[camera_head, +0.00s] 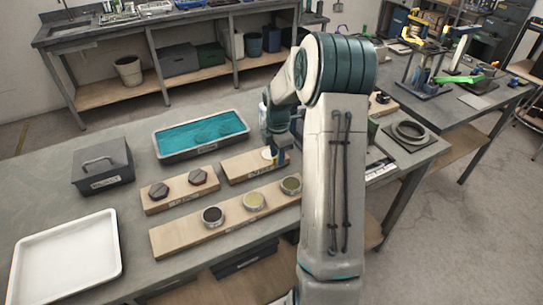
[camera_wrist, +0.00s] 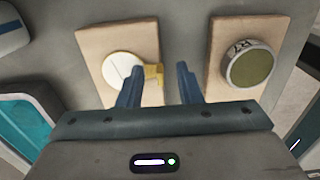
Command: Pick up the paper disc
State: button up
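The paper disc (camera_wrist: 121,67) is white and round with a thin line across it. It lies on a wooden board, and my left finger covers a little of its lower edge in the wrist view. In the head view a small part of the white disc (camera_head: 267,153) shows beside my gripper (camera_head: 278,155). My gripper (camera_wrist: 160,88) is open, its two blue fingers apart with nothing between them. The fingers sit to the right of the disc's middle. A yellow piece (camera_wrist: 154,75) shows at the disc's right edge, partly hidden by the left finger.
A long board (camera_head: 168,239) with three round tins stands in front, and a board with two dark knobs (camera_head: 160,191) is at left. A teal-filled tray (camera_head: 200,134), a grey box (camera_head: 101,164) and a white tray (camera_head: 66,260) stand on the table. Bare tabletop lies between them.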

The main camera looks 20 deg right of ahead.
grip_shut()
